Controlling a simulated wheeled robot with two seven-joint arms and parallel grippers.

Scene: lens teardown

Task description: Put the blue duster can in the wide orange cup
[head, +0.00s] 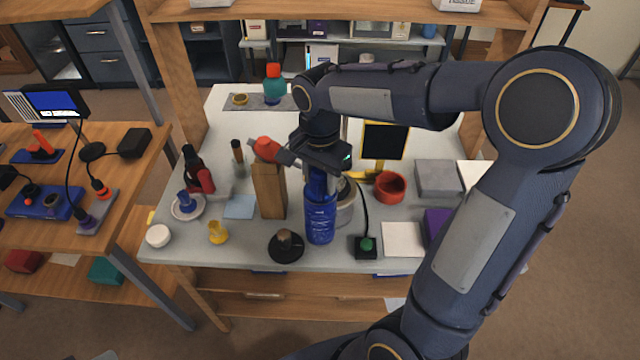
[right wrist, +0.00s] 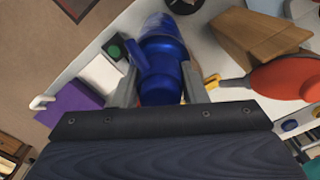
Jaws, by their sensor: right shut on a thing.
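The blue duster can (head: 320,224) stands upright near the front middle of the table. My right gripper (head: 320,178) comes down from above and is shut on its top part. In the right wrist view the can (right wrist: 162,62) sits between the two fingers (right wrist: 160,92). I cannot tell whether its base touches the table. The wide orange cup (head: 390,186), red-orange with an open top, stands to the right of the can and farther back. My left gripper is not in view.
A grey round container (head: 346,208) stands close behind the can. A black box with a green button (head: 366,246) and its cable are right of it, a dark round base (head: 286,247) left. A wooden block (head: 270,190) stands behind left. A white pad (head: 403,240) lies right.

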